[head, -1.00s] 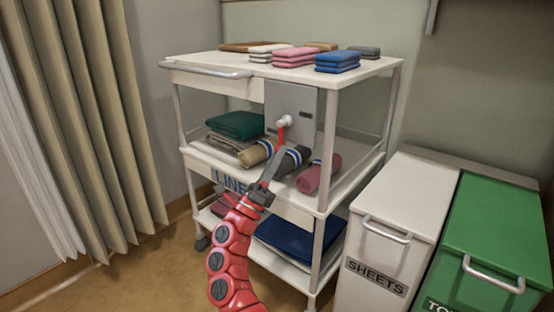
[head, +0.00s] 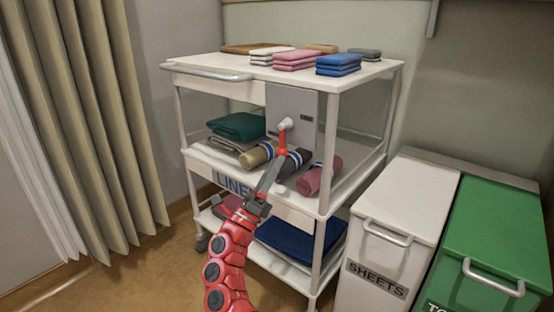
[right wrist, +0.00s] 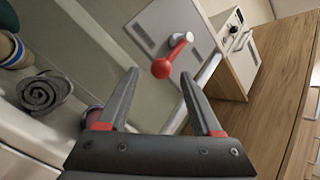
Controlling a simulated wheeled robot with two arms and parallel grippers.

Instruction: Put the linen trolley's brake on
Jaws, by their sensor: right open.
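The linen trolley (head: 205,68) is white with three shelves. A grey plate (head: 303,105) on its near end carries the brake lever (head: 283,140): a pale hub with a red arm pointing down to a round knob. In the right wrist view the plate (right wrist: 147,43) and the lever's red knob (right wrist: 162,68) show ahead of my right gripper (right wrist: 160,76). The knob appears between the open fingertips in the picture; I see no clear contact. In the head view my right gripper (head: 279,165) is just below the lever, its jaws empty. My left gripper is not in view.
Folded cloths (head: 338,64) lie on the trolley top, with rolled towels (head: 319,177) on the middle shelf. A white SHEETS bin (head: 408,192) and a green bin (head: 497,225) stand close on the right. A curtain (head: 95,110) hangs left; floor (head: 140,270) is clear between.

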